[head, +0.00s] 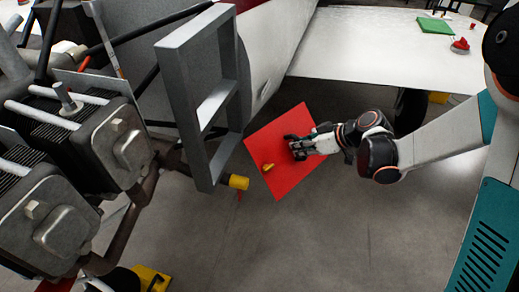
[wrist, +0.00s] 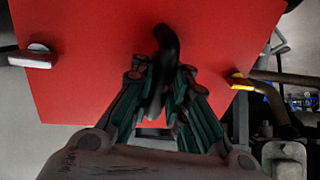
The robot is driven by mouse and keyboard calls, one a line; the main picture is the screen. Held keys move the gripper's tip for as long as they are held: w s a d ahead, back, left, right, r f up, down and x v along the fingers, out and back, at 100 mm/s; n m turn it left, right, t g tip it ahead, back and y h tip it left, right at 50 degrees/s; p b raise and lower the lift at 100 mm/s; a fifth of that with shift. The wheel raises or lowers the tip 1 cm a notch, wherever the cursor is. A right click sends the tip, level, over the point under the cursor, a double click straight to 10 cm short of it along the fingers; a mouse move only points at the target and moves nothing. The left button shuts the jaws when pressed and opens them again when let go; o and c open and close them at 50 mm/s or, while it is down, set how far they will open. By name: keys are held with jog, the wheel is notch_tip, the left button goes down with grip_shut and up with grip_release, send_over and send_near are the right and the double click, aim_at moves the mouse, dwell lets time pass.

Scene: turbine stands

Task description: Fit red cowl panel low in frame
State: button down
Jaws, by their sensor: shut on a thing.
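The red cowl panel (head: 282,178) is a flat red plate, held tilted over the floor. It also fills much of the wrist view (wrist: 75,80). My gripper (head: 300,146) is shut on the dark handle (wrist: 165,55) in the middle of the panel's face. The grey frame (head: 174,110) stands just left of the panel, with an upper and a lower opening divided by a crossbar (head: 216,103). In the head view the panel's left edge lies right of the frame, outside its openings. A small yellow piece (head: 268,167) shows on the panel's face.
A yellow-tipped bar (head: 238,182) sticks out by the frame's lower right corner. Grey engine blocks (head: 112,145) and pipes crowd the left. The floor in front is clear.

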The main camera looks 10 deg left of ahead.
aim_at(260, 144)
jog(key=a+n+g+y+b, duration=0.1)
jog(key=a+n+y, duration=0.1)
jog(key=a, duration=0.1)
jog(key=a+n+g+y+b, duration=0.1)
jog(key=a+n+g+y, duration=0.1)
jog(key=a+y, duration=0.1)
jog(key=a+f+n+g+y+b, duration=0.1)
jog(key=a+n+y+b, duration=0.1)
jog(key=a, duration=0.3)
jog(key=shift+s+a+n+g+y, duration=0.15)
jog(key=shift+a+n+g+y, duration=0.05)
jog(key=shift+n+g+y, duration=0.25)
jog(key=shift+s+a+r+y, duration=0.15)
jog(key=shift+a+r+y, duration=0.1)
jog(key=shift+a+y, duration=0.15)
jog(key=shift+w+a+r, duration=0.1)
jog(key=shift+a, duration=1.15)
jog(key=shift+w+a, duration=0.1)
jog(key=shift+a, duration=1.1)
jog(key=shift+a+b, duration=0.75)
jog(key=shift+b, duration=0.15)
jog(key=shift+w+a, duration=0.1)
jog(key=shift+a, duration=0.5)
jog(key=c, duration=1.5)
grip_release()
jog(key=shift+a, duration=0.2)
